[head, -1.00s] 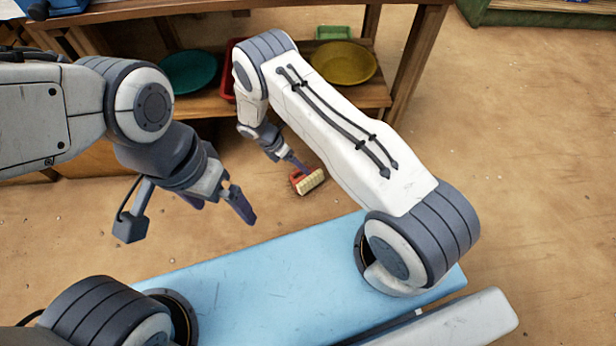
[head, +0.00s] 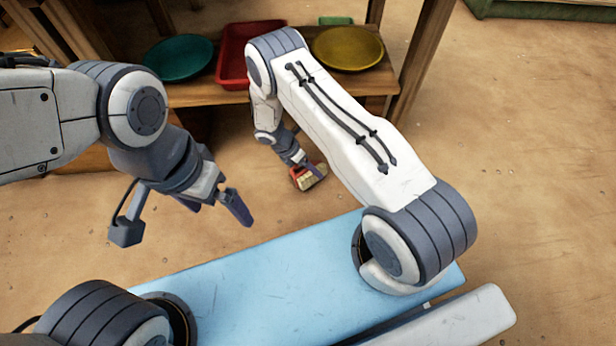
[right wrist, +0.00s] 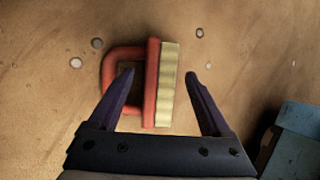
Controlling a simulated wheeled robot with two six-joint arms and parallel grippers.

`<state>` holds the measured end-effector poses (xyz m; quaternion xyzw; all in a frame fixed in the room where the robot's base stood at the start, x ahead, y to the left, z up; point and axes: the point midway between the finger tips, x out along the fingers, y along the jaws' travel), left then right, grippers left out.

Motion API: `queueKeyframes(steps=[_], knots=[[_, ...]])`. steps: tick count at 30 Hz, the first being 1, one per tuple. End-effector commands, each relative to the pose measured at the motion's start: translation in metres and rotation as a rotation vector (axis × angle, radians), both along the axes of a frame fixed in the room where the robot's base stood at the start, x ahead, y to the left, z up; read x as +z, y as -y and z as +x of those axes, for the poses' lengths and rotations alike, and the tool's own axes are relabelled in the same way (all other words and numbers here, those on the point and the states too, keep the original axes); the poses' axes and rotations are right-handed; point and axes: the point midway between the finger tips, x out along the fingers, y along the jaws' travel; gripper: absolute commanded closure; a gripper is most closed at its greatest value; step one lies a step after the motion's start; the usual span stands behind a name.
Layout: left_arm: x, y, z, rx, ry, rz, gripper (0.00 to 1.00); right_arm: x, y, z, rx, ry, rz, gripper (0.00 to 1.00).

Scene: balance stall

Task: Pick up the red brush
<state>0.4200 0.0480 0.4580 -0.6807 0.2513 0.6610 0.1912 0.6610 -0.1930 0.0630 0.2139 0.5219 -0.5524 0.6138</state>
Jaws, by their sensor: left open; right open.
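The red brush (head: 308,177) lies on the sandy floor below the shelf, with a red handle and pale bristles. In the right wrist view the red brush (right wrist: 152,85) has its looped handle on the left and its bristle strip on the right. My right gripper (right wrist: 158,75) is open, its fingers on either side of the brush; the left finger overlaps the handle loop. I cannot tell how far above the floor the fingers are. In the head view the right gripper (head: 303,166) partly covers the brush. My left gripper (head: 215,205) is open and empty, well to the left.
A wooden shelf (head: 200,95) behind the brush holds a teal plate (head: 180,58), a red tray (head: 232,70) and a yellow plate (head: 348,48). Small pebbles dot the floor. The floor right of my right arm is clear.

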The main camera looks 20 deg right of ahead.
Motion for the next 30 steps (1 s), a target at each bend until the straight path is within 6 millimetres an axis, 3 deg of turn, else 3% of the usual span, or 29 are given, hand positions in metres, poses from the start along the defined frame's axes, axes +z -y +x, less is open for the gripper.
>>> queueKeyframes(steps=[2, 9, 15, 16, 30], knots=[[-0.01, 0.0, 0.0, 0.0, 0.0, 0.0, 0.0, -0.012, 0.004, -0.001, -0.002, -0.001, 0.0, 0.18], [-0.008, 0.0, 0.0, 0.0, 0.0, 0.0, 0.0, -0.01, 0.004, -0.001, 0.001, 0.0, 0.001, 0.18], [-0.007, 0.0, 0.0, 0.0, 0.0, 0.0, 0.0, -0.01, 0.004, -0.001, 0.001, 0.0, 0.001, 0.94], [-0.007, 0.0, 0.0, 0.0, 0.0, 0.0, 0.0, -0.01, 0.004, -0.001, 0.001, 0.0, 0.001, 1.0], [0.003, 0.0, 0.0, 0.0, 0.0, 0.0, 0.0, 0.001, 0.004, -0.001, 0.001, 0.0, 0.001, 1.0]])
